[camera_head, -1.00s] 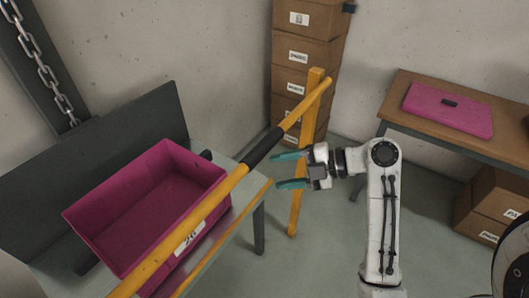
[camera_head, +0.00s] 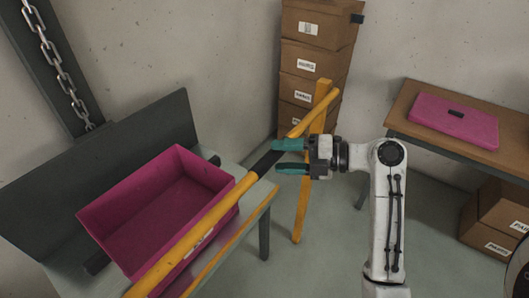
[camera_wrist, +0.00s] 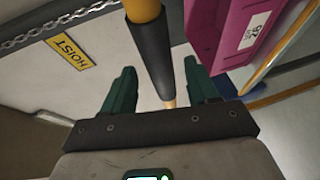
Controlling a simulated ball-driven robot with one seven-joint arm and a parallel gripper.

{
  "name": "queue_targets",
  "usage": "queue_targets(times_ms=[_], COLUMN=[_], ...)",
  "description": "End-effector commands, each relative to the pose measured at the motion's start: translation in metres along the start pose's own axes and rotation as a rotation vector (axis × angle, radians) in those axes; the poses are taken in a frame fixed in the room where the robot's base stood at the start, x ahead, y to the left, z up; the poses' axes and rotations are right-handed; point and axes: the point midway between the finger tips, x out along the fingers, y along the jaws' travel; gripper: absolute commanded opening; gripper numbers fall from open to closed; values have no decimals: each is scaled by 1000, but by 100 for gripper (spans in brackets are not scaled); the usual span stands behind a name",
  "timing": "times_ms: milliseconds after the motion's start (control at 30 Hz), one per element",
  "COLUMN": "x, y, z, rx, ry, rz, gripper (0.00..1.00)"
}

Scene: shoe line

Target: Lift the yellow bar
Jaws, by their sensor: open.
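The yellow bar (camera_head: 210,212) slants from the bottom left to the upper right in the head view, with a black grip (camera_head: 262,166) around its middle. Its upper end meets a yellow post (camera_head: 302,205). My gripper (camera_head: 277,157) is open, its two teal fingers at the upper end of the black grip. In the wrist view the yellow bar (camera_wrist: 142,9) and its black grip (camera_wrist: 153,55) run between the spread fingers of my gripper (camera_wrist: 158,85), with a gap showing on each side. I cannot tell whether a finger touches it.
A pink bin (camera_head: 208,177) stands on a bench at the left, behind the bar; it also shows in the wrist view (camera_wrist: 222,25). Stacked boxes (camera_head: 312,62) stand behind the post. A table (camera_head: 408,100) with a pink case (camera_head: 455,122) is at the right.

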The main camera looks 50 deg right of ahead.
Motion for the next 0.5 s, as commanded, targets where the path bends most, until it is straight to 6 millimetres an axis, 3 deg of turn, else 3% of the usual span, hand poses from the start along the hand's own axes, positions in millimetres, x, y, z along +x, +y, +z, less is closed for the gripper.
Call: queue_targets(times_ms=[200, 500], x=[34, 51], y=[1, 0], z=[0, 0], rx=[3, 2], ry=[2, 0], rz=[-1, -1], gripper=[59, 59])
